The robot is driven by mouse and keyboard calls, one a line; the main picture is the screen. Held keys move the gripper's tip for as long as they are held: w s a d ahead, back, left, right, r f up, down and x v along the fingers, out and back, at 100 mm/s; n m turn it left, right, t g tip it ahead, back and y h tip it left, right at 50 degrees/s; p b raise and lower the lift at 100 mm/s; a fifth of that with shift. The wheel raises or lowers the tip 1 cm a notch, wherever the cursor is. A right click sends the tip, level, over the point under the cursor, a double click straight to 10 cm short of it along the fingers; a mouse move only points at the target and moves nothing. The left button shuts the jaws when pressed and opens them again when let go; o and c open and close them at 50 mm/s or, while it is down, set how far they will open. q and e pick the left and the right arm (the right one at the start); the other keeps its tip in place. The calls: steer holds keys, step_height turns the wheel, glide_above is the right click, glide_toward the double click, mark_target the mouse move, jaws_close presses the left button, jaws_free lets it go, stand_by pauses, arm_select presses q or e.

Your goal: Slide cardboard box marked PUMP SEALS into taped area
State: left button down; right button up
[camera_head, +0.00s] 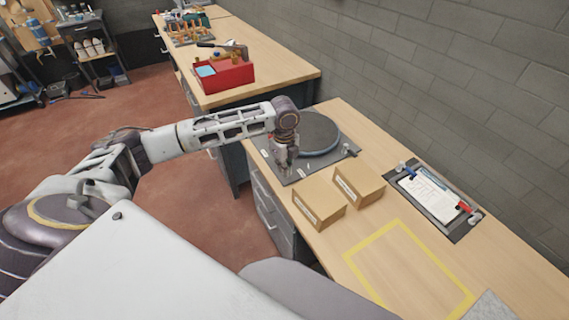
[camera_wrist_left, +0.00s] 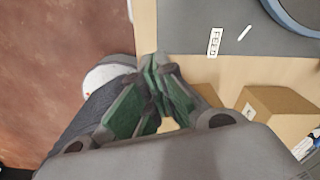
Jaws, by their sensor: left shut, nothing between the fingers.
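Two cardboard boxes stand side by side on the workbench in the head view: a nearer left one (camera_head: 319,203) and a right one (camera_head: 359,181). Their labels are too small to read, so I cannot tell which says PUMP SEALS. The yellow taped rectangle (camera_head: 366,276) lies empty on the bench in front of them. My left gripper (camera_head: 284,166) points down beside the boxes, at the dark plate's front edge. In the left wrist view its green-padded fingers (camera_wrist_left: 157,62) are shut and empty; one box (camera_wrist_left: 282,103) shows at right, another (camera_wrist_left: 207,94) is mostly hidden behind the gripper.
A dark plate with a round turntable (camera_head: 318,134) lies behind the boxes. A clipboard (camera_head: 428,194) on a dark mat lies to their right, near the grey block wall. A red toolbox (camera_head: 226,77) stands on the farther bench. A grey object (camera_head: 489,308) sits beyond the tape's near corner.

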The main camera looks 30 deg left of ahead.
arm_select(q)
step_height(320, 180, down, 6)
steer(key=shift+r, duration=0.1)
steer(key=shift+s+d, duration=0.15)
steer(key=shift+d, duration=0.5)
steer(key=shift+s+d, duration=0.15)
steer(key=shift+d, duration=0.45)
steer(key=shift+s+d+p, duration=0.15)
steer(key=shift+d+p, duration=0.15)
steer(key=shift+d, duration=0.35)
steer(key=shift+d, duration=0.1)
